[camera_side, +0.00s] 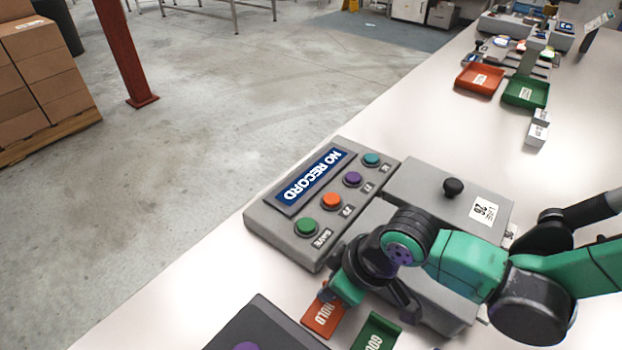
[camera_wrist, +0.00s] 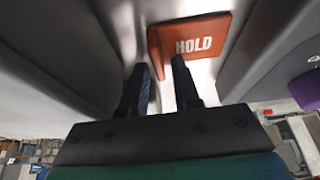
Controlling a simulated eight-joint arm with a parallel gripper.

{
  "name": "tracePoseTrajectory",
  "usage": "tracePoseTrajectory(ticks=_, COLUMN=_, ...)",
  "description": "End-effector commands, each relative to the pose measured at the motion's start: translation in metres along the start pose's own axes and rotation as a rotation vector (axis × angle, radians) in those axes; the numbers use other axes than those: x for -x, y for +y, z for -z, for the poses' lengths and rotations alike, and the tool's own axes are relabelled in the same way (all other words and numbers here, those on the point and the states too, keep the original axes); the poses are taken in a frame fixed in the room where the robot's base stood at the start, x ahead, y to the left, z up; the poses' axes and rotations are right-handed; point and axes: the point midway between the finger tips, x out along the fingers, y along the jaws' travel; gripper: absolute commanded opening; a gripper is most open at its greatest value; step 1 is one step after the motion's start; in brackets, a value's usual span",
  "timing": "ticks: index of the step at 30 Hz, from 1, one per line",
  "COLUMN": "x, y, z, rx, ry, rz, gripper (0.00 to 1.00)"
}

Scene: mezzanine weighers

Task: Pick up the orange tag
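The orange tag (camera_side: 323,316) reads HOLD and lies on the white bench, just below the grey button console. In the wrist view the orange tag (camera_wrist: 205,38) shows ahead of the fingertips. My gripper (camera_side: 347,290) is low over the tag's upper right end and hides part of it in the side view. The left fingertip is beside the tag's left edge. The right fingertip overlaps the tag's lower edge; I cannot tell whether it touches.
A green tag (camera_side: 376,333) stands close to the right. The console (camera_side: 280,232) with a NO RECORD display and several buttons is behind. A dark box (camera_side: 262,328) is at the lower left. A grey box with a black knob (camera_side: 453,187) is at the right. Orange and green trays (camera_side: 478,92) are farther back.

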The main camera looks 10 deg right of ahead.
Motion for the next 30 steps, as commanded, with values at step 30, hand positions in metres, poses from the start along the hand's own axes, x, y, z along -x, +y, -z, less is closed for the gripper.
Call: tracePoseTrajectory(ticks=30, x=0.040, y=0.000, z=0.016, rx=0.000, ry=0.000, rz=0.000, gripper=0.00)
